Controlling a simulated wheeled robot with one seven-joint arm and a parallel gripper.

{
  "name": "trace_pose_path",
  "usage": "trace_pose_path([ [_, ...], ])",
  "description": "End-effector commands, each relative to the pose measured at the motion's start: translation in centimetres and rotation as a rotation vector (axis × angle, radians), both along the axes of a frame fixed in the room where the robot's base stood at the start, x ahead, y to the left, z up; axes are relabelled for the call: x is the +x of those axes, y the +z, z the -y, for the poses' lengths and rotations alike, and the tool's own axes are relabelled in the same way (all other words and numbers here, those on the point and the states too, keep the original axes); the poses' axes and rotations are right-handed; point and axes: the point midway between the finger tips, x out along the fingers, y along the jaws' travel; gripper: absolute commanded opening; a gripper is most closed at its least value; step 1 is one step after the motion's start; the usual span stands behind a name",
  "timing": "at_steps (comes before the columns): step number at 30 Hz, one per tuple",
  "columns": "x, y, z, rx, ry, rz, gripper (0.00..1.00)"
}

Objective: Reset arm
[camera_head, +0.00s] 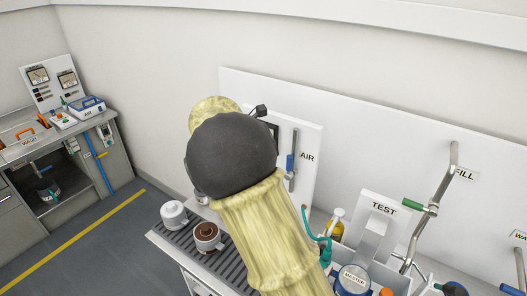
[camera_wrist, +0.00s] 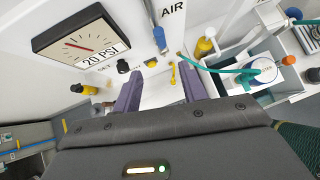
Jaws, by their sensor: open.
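In the wrist view my gripper (camera_wrist: 160,85) points at the white AIR panel, its two purple fingers apart with nothing held between them. A yellow fitting (camera_wrist: 173,74) shows between and beyond the fingertips; I cannot tell whether anything touches it.
A white container (camera_head: 173,214) and a cup with brown contents (camera_head: 208,236) stand on the slatted rack left of my arm. The TEST station (camera_head: 383,208), a yellow bottle (camera_head: 337,224) and the FILL pipe (camera_head: 440,185) are to the right. Open floor (camera_head: 110,245) lies left.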

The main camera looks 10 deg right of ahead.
Motion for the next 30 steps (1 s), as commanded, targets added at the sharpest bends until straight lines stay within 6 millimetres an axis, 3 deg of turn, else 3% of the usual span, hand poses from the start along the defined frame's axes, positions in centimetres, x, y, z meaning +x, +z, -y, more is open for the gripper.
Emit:
trace_pose_path([
  [8,-0.1,-0.1,0.1,0.006,-0.004,0.001,0.42],
  [14,-2.0,-1.9,1.3,0.137,-0.126,0.044,0.42],
  [21,-7.5,-5.7,2.8,0.453,-0.483,0.16,0.42],
  [30,-15.2,-8.8,2.8,0.779,-1.002,0.309,0.42],
])
